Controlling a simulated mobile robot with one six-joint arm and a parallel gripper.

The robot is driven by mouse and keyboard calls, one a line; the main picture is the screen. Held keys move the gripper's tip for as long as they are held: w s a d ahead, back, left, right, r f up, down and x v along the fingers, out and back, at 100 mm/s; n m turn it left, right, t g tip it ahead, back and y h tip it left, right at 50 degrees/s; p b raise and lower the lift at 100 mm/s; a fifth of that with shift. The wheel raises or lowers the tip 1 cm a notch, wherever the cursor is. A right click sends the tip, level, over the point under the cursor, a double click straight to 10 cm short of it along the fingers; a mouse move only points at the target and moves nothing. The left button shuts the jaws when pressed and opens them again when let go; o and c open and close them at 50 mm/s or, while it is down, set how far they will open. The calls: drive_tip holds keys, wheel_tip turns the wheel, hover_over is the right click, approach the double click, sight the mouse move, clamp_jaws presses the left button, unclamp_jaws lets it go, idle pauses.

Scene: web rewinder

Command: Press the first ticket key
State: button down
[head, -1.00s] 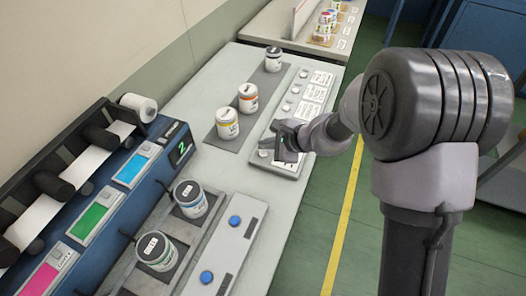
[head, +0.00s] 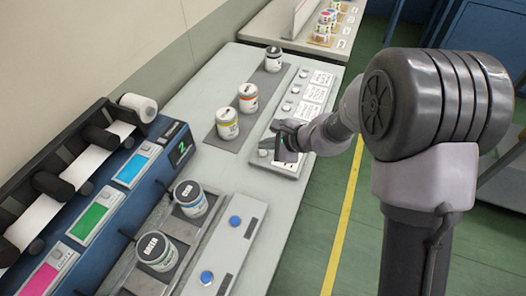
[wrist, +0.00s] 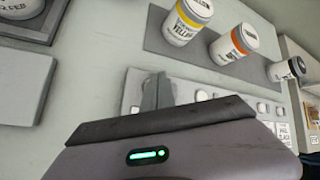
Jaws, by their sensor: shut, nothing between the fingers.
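A pale key panel (head: 255,160) lies along the right edge of the grey bench, with a row of small round keys, such as this one (head: 287,106), beside white printed tickets (head: 313,92). Which key is the first is not marked legibly. My gripper (head: 273,148) is shut and empty over the near end of the panel, hiding part of it. In the wrist view its closed fingers (wrist: 158,92) stand in front of the panel, with a key (wrist: 134,110) to their left and more keys (wrist: 201,95) to their right. Contact with a key cannot be told.
Yellow-, orange- and black-labelled cans (head: 227,124) stand on a dark mat left of the panel. Two more cans (head: 157,251) sit in holders nearer me, beside a plate with two blue buttons (head: 207,277). A blue machine (head: 150,190) with a display runs along the left.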

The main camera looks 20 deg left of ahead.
sight(266, 154)
drive_tip(key=shift+f, duration=0.1)
drive_tip(key=shift+f+b, duration=0.35)
drive_tip(key=shift+b, duration=0.3)
drive_tip(key=shift+f+b, duration=0.35)
drive_tip(key=shift+b, duration=0.15)
idle(0.4)
idle(0.4)
drive_tip(key=shift+r+p, duration=0.5)
drive_tip(key=shift+r, duration=0.3)
drive_tip(key=shift+r, duration=0.1)
wheel_tip(266, 154, up, 5)
drive_tip(key=p, duration=0.3)
drive_tip(key=shift+p, duration=0.4)
